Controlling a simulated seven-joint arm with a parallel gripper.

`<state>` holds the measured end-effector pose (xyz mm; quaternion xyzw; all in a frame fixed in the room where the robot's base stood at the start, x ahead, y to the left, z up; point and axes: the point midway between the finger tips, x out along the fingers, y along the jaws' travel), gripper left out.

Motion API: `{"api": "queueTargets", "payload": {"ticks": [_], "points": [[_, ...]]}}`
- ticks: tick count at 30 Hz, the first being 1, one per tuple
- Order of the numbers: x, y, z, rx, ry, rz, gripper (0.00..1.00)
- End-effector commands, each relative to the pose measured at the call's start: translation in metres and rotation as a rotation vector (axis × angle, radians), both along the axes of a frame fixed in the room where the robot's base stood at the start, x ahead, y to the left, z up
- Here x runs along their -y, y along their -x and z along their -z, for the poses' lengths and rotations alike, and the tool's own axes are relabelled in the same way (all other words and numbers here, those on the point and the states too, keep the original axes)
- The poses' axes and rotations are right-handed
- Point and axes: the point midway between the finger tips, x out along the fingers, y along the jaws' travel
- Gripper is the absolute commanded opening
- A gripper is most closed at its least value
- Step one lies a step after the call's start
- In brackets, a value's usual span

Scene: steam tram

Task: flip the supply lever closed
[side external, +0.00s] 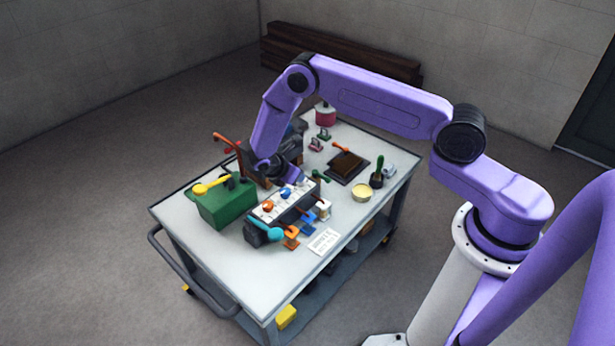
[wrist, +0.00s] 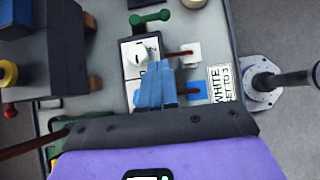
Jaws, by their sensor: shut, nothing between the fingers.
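A dark box with a white top panel (side external: 269,211) stands mid-table. It carries an orange knob (side external: 267,206), a blue knob (side external: 285,194) and a white knob (wrist: 134,56). A teal lever (side external: 265,230) is at its near end and a green lever (side external: 320,176) at its far end; the green one also shows in the wrist view (wrist: 150,18). No mark tells me which is the supply lever. My gripper (side external: 302,181) is shut and empty, low over the panel. Its blue fingertips (wrist: 154,68) are beside the white knob and hide part of the panel; contact is unclear.
Orange (side external: 291,237), blue (side external: 309,218) and white (side external: 324,209) blocks line the box's front on dark red rods. A printed card (side external: 324,241) lies nearby. A green box (side external: 226,205) with a yellow lever (side external: 211,186) stands left. The table's front left is clear.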

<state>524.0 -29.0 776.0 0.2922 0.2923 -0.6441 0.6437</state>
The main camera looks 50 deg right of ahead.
Motion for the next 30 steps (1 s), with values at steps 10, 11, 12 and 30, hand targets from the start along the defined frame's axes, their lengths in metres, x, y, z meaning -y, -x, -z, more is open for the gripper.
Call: {"api": "queueTargets", "payload": {"ticks": [10, 11, 12, 30], "points": [[0.04, 0.001, 0.046, -0.002, 0.0, 0.001, 0.0], [0.044, 0.001, 0.05, -0.002, 0.0, 0.002, 0.0], [0.049, 0.001, 0.056, -0.001, -0.001, 0.002, 0.0], [0.099, 0.0, 0.077, 0.001, -0.001, -0.001, 0.0]]}}
